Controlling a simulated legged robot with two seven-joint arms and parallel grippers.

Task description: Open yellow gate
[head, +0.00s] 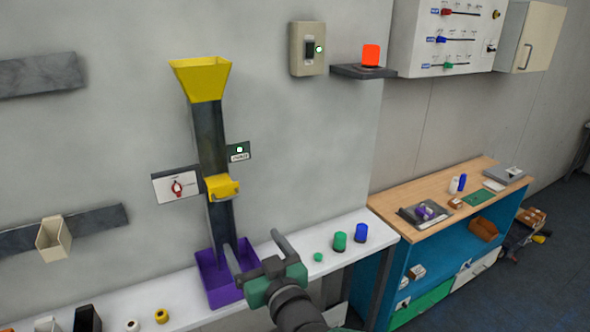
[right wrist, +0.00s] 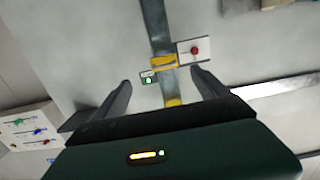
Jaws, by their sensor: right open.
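The yellow gate (head: 221,188) is a small block with a handle on its front, set across the grey vertical chute (head: 210,140) on the wall. It also shows in the right wrist view (right wrist: 163,63), beyond my fingers. My right gripper (head: 252,241) is open and empty, below and to the right of the gate, apart from it. In the right wrist view its two fingers (right wrist: 161,78) stand wide apart, with the gate appearing between and beyond them. My left gripper is not in view.
A yellow hopper (head: 202,78) tops the chute; a purple bin (head: 220,288) stands below on the white shelf (head: 183,312). Green and blue cylinders (head: 340,241) stand right of my gripper.

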